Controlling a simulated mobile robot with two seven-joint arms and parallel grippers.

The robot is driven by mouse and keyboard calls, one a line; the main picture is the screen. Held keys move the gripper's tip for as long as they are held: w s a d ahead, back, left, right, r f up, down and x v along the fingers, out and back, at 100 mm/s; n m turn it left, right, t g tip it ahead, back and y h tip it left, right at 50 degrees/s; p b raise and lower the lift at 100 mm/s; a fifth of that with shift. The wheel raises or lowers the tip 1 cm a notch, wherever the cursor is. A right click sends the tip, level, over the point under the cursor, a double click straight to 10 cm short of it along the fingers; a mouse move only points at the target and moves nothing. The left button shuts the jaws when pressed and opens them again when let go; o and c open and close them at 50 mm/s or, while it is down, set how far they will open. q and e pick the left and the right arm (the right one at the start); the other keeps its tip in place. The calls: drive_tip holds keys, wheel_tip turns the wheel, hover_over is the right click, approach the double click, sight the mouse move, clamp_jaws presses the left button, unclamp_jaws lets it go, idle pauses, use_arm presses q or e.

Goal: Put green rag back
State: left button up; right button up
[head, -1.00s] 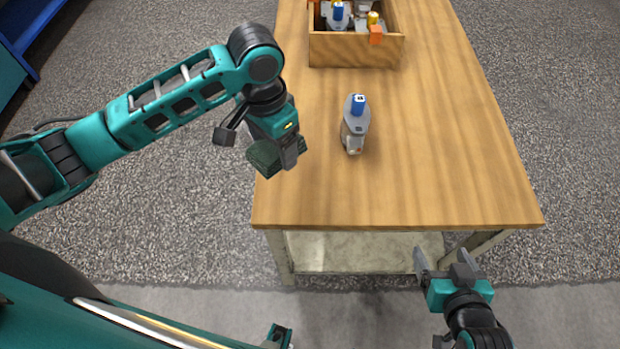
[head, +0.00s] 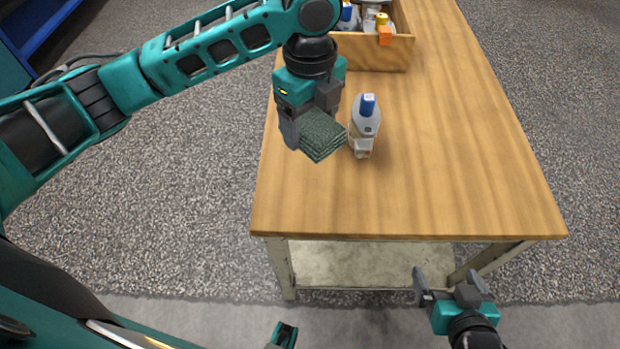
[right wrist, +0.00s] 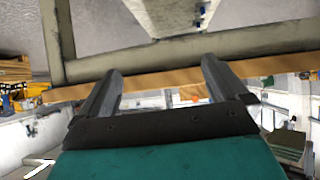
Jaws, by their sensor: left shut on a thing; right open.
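The green rag (head: 322,137) is a folded, layered dark green cloth in the head view. My left gripper (head: 308,128) is shut on it and holds it over the left part of the wooden table (head: 440,180), just left of a bottle. I cannot tell how high the rag is above the tabletop. My right gripper (head: 447,287) is open and empty in front of the table's near edge, low by the lower shelf. Its two fingers also show apart in the right wrist view (right wrist: 160,85).
A white and grey bottle with a blue cap (head: 365,130) stands upright beside the rag. A wooden box (head: 375,53) with bottles and an orange item stands at the table's back. The table's right and front are clear. A lower shelf (head: 370,265) shows beneath.

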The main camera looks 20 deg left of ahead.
use_arm(q)
drive_tip(key=b, duration=0.2)
hover_over(310, 185)
wheel_tip(310, 185, down, 9)
drive_tip(key=shift+f, duration=0.45)
wheel_tip(310, 185, down, 5)
drive_tip(key=shift+f+b, duration=0.1)
drive_tip(key=shift+b, duration=0.35)
drive_tip(key=shift+f, duration=0.15)
use_arm(e)
drive_tip(key=shift+w+a+f+y, duration=0.3)
drive_tip(key=shift+w+a, duration=0.3)
drive_tip(key=shift+a, duration=0.15)
use_arm(q)
drive_tip(key=shift+f, duration=0.1)
drive_tip(key=o, duration=0.9)
drive_tip(key=shift+o, duration=0.2)
use_arm(e)
drive_tip(key=shift+f, duration=0.2)
